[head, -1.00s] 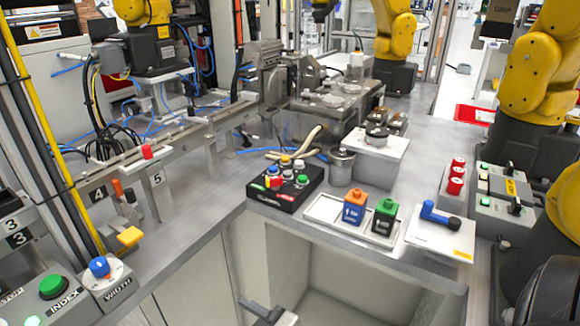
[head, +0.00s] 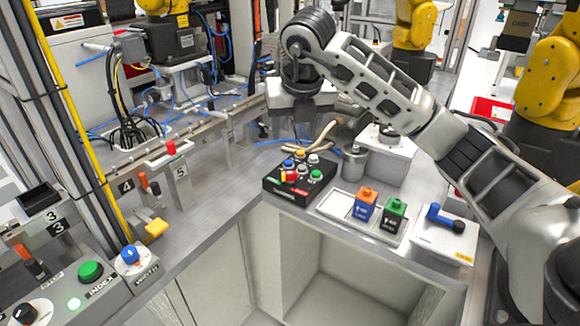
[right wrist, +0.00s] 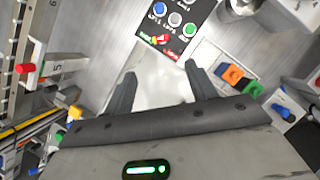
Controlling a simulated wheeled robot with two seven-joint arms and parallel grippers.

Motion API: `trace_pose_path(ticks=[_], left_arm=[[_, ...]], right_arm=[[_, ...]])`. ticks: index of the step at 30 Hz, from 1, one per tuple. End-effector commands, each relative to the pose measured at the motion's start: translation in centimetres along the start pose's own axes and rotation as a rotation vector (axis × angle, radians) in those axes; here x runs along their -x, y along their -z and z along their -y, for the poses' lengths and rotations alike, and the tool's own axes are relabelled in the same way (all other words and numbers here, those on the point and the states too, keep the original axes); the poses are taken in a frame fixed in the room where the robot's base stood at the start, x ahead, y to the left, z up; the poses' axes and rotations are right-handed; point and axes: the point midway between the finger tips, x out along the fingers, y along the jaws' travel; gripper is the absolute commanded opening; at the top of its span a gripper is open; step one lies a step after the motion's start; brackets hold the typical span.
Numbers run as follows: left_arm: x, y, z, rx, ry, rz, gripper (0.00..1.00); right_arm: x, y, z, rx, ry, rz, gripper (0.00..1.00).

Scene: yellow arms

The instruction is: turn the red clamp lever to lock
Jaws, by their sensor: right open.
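A small red handle (head: 170,147) stands upright on a pale bracket beside the label 5, on the rail at left centre. It also shows at the left edge of the right wrist view (right wrist: 25,68). An orange-red handle (head: 143,181) stands near the label 4, and another one (head: 25,252) is at the lower left. I cannot tell for sure which is the clamp lever. My right gripper (head: 298,116) hangs over the bench, right of the red handle and apart from it. Its two fingers (right wrist: 160,69) are spread and empty. My left gripper is not in view.
A black button box (head: 292,178) stands below and near my right gripper. A tray (head: 335,208) with orange and green blocks and a white plate with a blue lever (head: 440,216) lie to the right. A yellow knob (head: 157,227) and a blue knob (head: 129,254) are at front left.

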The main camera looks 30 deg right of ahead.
Motion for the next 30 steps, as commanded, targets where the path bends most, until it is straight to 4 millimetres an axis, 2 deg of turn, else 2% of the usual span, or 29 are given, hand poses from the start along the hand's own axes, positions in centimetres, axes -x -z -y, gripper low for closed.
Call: trace_pose_path(ticks=[5,21,25,30], left_arm=[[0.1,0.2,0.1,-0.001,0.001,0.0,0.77],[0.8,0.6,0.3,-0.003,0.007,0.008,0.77],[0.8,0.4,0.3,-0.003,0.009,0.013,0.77],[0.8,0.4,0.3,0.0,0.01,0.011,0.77]], right_arm=[[-1.9,0.0,0.3,-0.006,0.013,-0.002,0.56],[-13.0,0.0,0.2,-0.002,0.008,-0.002,0.56],[-14.6,-0.1,0.2,-0.004,0.006,0.0,0.56],[-15.6,-0.1,0.2,-0.002,0.006,0.002,0.56]])
